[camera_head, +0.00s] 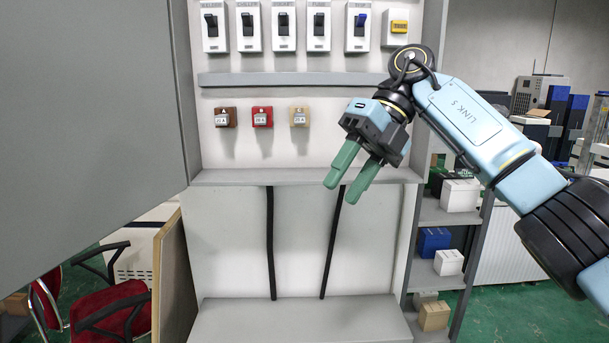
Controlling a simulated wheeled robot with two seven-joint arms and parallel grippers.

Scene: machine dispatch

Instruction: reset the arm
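My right arm comes in from the right, in front of an open grey electrical cabinet (300,180). Its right gripper (344,196) has green fingers pointing down and to the left. The fingers stand apart with nothing between them, so the gripper is open and empty. It hangs in front of the cabinet's lower ledge and a black cable. My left gripper is not in the picture.
A row of breaker switches (283,27) runs along the cabinet top. Below are a brown block (225,117), a red block (262,117) and a tan block (299,117). The grey cabinet door (90,110) fills the left. Shelves with boxes (459,195) stand at right.

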